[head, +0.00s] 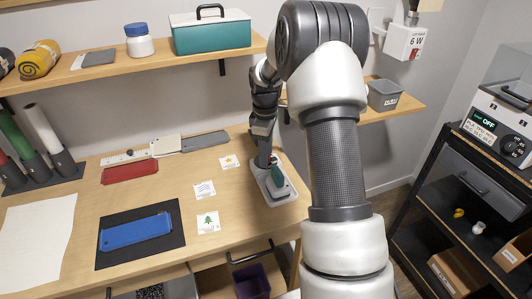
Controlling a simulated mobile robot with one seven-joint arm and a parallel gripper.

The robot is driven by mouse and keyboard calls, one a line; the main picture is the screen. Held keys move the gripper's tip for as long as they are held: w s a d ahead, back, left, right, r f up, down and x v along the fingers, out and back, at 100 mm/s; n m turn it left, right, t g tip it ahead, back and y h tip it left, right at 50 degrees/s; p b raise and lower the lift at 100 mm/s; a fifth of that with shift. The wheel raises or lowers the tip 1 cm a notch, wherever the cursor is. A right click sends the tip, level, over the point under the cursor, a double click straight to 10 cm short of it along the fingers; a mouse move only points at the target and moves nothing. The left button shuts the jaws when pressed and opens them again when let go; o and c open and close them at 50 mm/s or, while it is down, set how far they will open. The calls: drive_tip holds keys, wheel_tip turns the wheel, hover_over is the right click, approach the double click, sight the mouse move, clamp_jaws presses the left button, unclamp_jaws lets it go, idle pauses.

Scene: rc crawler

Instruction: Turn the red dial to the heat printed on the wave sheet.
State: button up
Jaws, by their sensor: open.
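The wave sheet is probably the middle small white card (204,190) on the wooden bench; its print is too small to read. Cards with a yellow star (230,162) and a green tree (208,222) lie behind and in front of it. I cannot make out a red dial for sure. The appliance (490,122) at the right shows "OFF" and has a round dark knob with a pale rim (513,145). My gripper (265,162) points down over a grey tray (281,199) holding a dark green item (277,177); it is open, its fingertips partly unclear.
A blue block (135,232) lies on a black mat (166,252), near a red block (130,172). A shelf above holds a teal toolbox (210,36). The appliance stands on a black rack (462,230). My arm hides the bench's right end. A wall box (404,43) reads "LOT 6 W".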

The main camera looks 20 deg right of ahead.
clamp_jaws()
